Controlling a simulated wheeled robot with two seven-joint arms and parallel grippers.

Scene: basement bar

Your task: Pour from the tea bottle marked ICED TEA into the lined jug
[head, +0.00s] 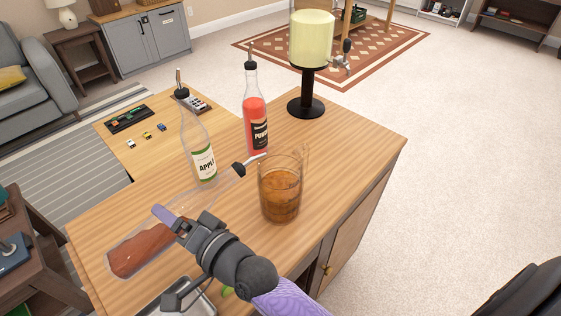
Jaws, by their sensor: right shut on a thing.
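My right gripper (178,222) is shut on a clear bottle (140,250) with brown liquid pooled in its base end. The bottle is tilted far over, its neck pointing right. Its dark pourer with a thin metal spout reaches the rim of the clear jug (280,190). The jug stands upright on the wooden counter and holds brown liquid to roughly its middle or above. The held bottle's label is hidden, and I cannot make out a stream or the jug's line. My left gripper is not in view.
An upright clear bottle labelled APPLE (203,160) and a red bottle labelled PUN... (256,125) stand behind the held bottle. A pale yellow drum on a black stand (309,90) is farther back. A metal tray (195,303) lies in front. The counter (350,150) is clear right of the jug.

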